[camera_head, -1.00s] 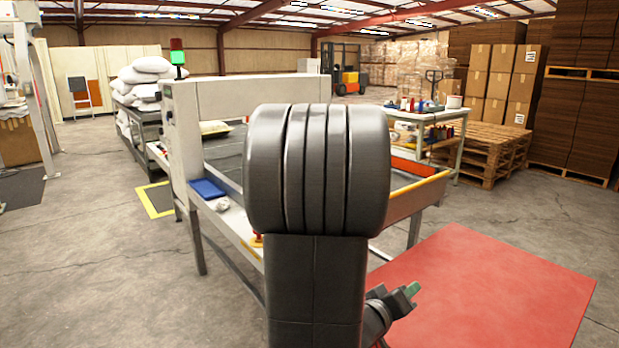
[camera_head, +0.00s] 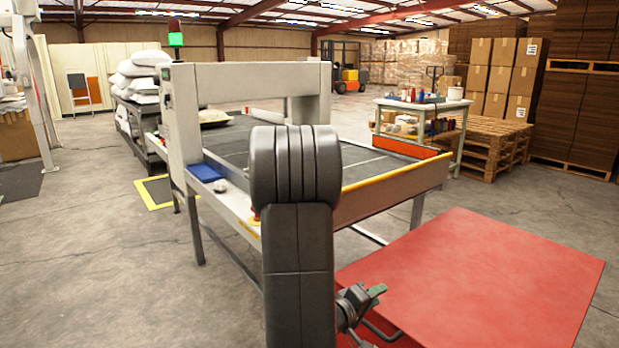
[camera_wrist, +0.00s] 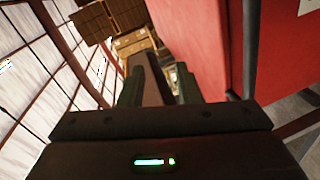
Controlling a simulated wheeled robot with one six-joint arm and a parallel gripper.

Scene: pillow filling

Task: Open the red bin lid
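The red bin lid (camera_head: 480,280) is a broad, flat red surface at the lower right of the head view. It looks level and closed. My gripper (camera_head: 378,291) is low, at the lid's left edge, with a green-tipped finger showing. A dark curved bar (camera_head: 380,330), perhaps the bin's handle, lies just below it. In the wrist view, the two fingers of my gripper (camera_wrist: 158,84) stand apart with nothing visibly held. The red bin (camera_wrist: 195,35) fills the right of that view, with a dark bar (camera_wrist: 249,50) along it, to the right of the fingers. Contact cannot be told.
A grey conveyor table with a yellow-edged rail (camera_head: 395,181) stands just behind my arm. A blue tray (camera_head: 206,172) lies on its left side. A worktable (camera_head: 425,104) and pallets (camera_head: 490,140) stand farther back right.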

